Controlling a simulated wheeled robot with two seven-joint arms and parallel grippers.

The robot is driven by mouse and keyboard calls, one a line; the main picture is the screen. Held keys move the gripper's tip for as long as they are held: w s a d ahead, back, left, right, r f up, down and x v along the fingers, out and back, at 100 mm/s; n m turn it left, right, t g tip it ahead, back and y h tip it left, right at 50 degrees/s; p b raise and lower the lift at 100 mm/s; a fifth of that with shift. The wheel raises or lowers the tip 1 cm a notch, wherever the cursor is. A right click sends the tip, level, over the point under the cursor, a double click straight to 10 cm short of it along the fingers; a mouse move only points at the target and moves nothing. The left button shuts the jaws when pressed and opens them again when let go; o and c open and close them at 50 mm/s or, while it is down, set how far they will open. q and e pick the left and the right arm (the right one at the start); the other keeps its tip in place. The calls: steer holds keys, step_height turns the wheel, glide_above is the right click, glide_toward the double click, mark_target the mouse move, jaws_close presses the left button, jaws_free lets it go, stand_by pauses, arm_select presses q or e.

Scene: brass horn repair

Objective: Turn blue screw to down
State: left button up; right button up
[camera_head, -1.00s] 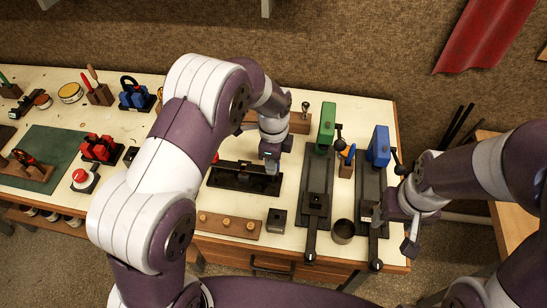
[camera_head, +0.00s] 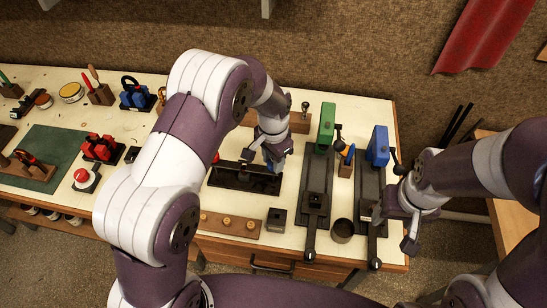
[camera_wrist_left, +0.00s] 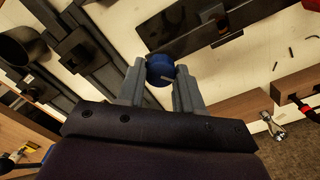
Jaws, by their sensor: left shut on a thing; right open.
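The blue screw (camera_wrist_left: 159,68) shows in the left wrist view as a round blue knob with a pale line on its face. My left gripper (camera_wrist_left: 160,84) is shut on it, with one grey finger on each side. In the head view my left gripper (camera_head: 273,162) is at the right end of a long black stand (camera_head: 235,179), and its wrist and fingers hide the screw there. My right gripper (camera_head: 393,226) is open and empty at the table's right edge, beside the blue-headed fixture.
A green block (camera_head: 326,122) and a blue block (camera_head: 378,145) top two long dark fixtures to the right. A wooden peg board (camera_head: 230,226), a small grey box (camera_head: 276,219) and a dark cup (camera_head: 342,231) stand in front.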

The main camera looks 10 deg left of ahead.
arm_select(q)
steer(key=n, duration=0.3)
steer(key=shift+n, duration=0.3)
steer(key=n, duration=0.3)
steer(key=shift+n, duration=0.3)
steer(key=n, duration=0.3)
steer(key=shift+n, duration=0.4)
steer(key=n, duration=0.3)
steer(key=shift+n+p, duration=0.3)
steer(key=n, duration=0.3)
steer(key=shift+n, duration=0.3)
steer(key=n, duration=0.3)
steer(key=shift+n, duration=0.3)
steer(key=n, duration=0.6)
steer(key=shift+n, duration=0.3)
